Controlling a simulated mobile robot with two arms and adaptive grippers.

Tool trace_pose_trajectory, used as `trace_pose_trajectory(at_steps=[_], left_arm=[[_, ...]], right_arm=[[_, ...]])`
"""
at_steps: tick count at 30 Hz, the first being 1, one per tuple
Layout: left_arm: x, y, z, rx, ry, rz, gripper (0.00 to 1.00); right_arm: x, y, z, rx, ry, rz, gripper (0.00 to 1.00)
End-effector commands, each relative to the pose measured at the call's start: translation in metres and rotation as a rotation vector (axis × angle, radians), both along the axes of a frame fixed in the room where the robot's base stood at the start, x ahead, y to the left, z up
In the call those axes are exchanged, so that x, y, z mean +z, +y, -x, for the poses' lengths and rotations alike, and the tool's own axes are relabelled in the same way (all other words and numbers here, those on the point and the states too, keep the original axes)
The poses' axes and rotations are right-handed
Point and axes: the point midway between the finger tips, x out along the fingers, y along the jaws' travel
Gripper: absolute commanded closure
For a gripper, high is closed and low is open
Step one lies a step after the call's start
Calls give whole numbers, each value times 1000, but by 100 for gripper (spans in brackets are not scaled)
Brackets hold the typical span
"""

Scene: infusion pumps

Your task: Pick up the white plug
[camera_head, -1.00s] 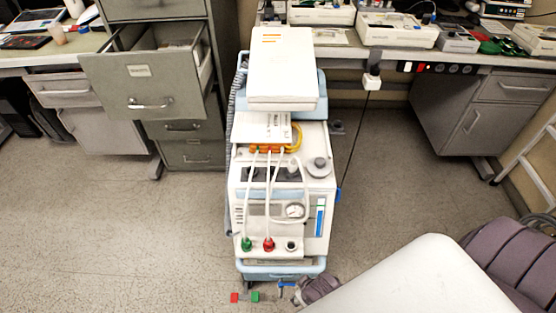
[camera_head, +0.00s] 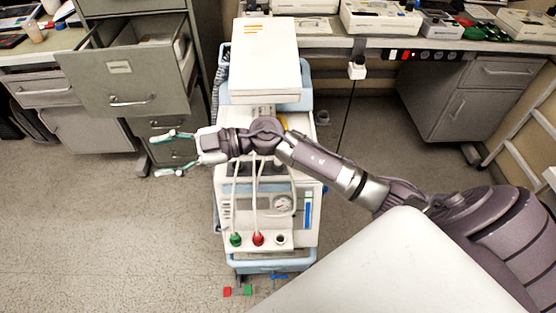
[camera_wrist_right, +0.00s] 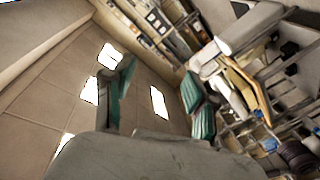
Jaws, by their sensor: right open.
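A white plug (camera_head: 357,70) with a black cord running down sits at the front edge of the bench at the back, next to the power strip (camera_head: 430,55). My right gripper (camera_head: 157,156) is open and empty, its fingers pointing left, in front of the grey filing cabinet in the head view. It is well to the left of the plug and apart from it. In the right wrist view, the two teal finger pads (camera_wrist_right: 160,92) are spread apart with nothing between them. The plug cannot be made out there. My left gripper is not in view.
A pump cart (camera_head: 310,225) with green and red connectors stands under my right arm, with a white case (camera_head: 265,55) on top. The filing cabinet's upper drawer (camera_head: 125,80) is open. A ladder-like frame (camera_head: 520,120) is at the right. Floor at left is clear.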

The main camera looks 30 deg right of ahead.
Motion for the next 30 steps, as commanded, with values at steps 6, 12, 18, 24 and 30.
trace_pose_trajectory(at_steps=[6,12,18,24,30], left_arm=[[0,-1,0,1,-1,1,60],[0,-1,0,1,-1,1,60],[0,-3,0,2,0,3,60],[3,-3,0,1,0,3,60],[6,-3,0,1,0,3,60]], right_arm=[[-64,-91,-1,111,347,701,43],[-62,-221,-4,-180,711,1147,43],[-50,-271,1,-355,861,1278,43],[-83,-272,3,-359,871,1282,43],[-119,-272,2,-357,868,1280,43]])
